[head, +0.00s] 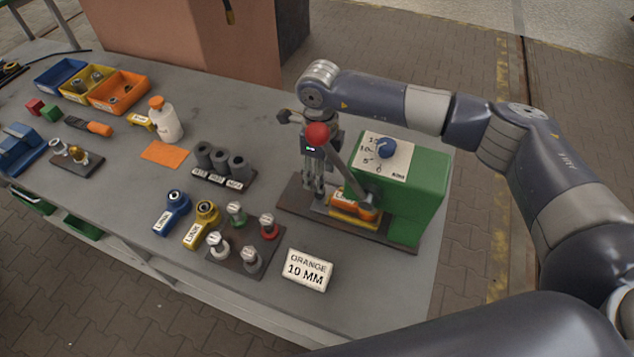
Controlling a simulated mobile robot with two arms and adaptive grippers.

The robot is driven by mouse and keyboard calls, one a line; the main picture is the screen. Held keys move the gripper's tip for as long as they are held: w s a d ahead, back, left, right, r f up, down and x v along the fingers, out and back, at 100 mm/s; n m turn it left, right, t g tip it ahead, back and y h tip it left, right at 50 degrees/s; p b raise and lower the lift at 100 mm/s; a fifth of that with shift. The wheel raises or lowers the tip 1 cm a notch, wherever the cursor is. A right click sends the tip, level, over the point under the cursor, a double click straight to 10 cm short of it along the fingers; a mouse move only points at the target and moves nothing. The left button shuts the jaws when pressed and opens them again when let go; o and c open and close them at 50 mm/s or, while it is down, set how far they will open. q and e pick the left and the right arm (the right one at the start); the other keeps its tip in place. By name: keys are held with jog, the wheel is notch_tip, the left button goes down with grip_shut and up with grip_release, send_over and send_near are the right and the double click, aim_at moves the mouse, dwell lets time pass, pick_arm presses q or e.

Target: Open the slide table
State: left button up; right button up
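A green machine (425,195) stands at the right end of the grey bench on a dark base plate (290,195). Low on its left side is a yellow slide table (352,219) with an orange link (350,198) on it. A grey lever with a red ball (317,133) rises from beside the link and leans left. My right gripper (319,190) points down just left of the slide table, behind the lever. Its fingertips are small and partly merged with the dark plate, so their opening and any contact are unclear. My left gripper is out of view.
A blue dial knob (387,147) tops the machine. An "ORANGE 10 MM" sign (307,270) stands in front. A peg plate (237,262), blue link (172,212), yellow link (202,224) and grey cylinders (220,160) lie left. A white bottle (166,122) and bins (118,92) stand farther left.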

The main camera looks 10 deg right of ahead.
notch_tip(320, 180, down, 6)
jog(key=shift+a+r+p, duration=0.1)
jog(key=shift+r+p, duration=0.15)
jog(key=shift+p, duration=0.6)
jog(key=shift+f, duration=0.55)
